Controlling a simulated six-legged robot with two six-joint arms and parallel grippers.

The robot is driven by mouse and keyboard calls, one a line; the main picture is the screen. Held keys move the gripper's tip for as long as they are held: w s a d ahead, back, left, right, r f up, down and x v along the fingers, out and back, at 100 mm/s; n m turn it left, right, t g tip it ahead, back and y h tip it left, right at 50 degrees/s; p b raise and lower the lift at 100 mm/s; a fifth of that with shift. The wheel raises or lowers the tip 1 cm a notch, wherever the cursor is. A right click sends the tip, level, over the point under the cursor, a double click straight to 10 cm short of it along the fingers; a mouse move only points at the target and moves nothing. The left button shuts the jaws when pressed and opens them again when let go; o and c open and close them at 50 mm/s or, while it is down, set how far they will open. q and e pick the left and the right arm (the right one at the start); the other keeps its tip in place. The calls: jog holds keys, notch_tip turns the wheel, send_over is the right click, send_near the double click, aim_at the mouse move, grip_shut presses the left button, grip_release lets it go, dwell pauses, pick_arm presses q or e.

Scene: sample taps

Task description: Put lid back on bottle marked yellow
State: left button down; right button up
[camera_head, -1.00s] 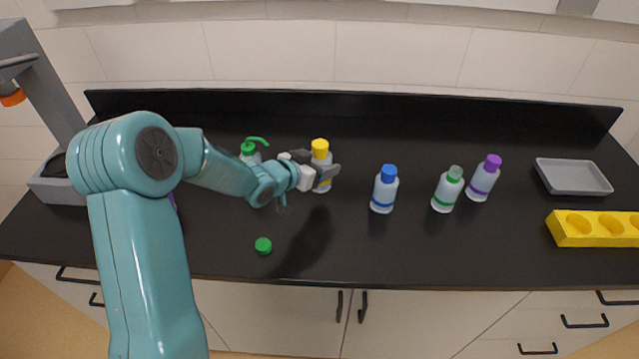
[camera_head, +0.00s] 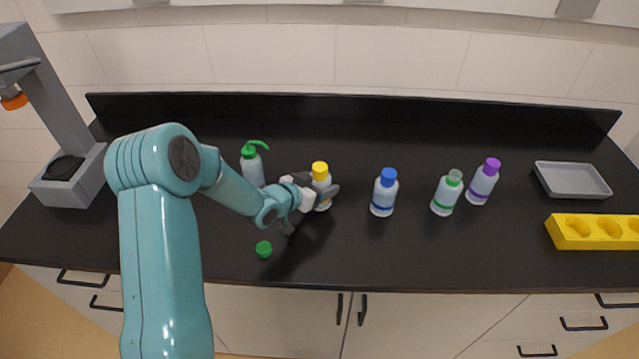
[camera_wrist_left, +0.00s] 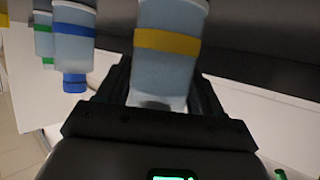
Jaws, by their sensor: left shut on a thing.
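The bottle marked yellow (camera_head: 322,202) is upright, with a yellow lid (camera_head: 320,169) on its top. My left gripper (camera_head: 324,190) is shut on this bottle, its fingers around the body. In the left wrist view the bottle (camera_wrist_left: 165,75) with its yellow band stands between the fingers (camera_wrist_left: 158,95); its lid is hidden there. I cannot tell whether its base touches the counter. My right gripper is out of view.
A green lid (camera_head: 264,249) lies near the front edge. A green-banded bottle (camera_head: 447,194) has no coloured lid. Blue (camera_head: 384,194) and purple (camera_head: 483,184) bottles stand nearby. A green-topped dispenser (camera_head: 252,168) is behind my arm. A grey tray (camera_head: 538,180) and yellow rack (camera_head: 572,242) are right.

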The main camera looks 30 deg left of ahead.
pick_arm(q)
jog(key=shift+f, duration=0.15)
jog(key=shift+c, duration=0.8)
grip_release()
jog(key=shift+r, duration=0.3)
jog(key=b+v, duration=0.2)
jog(key=v, duration=1)
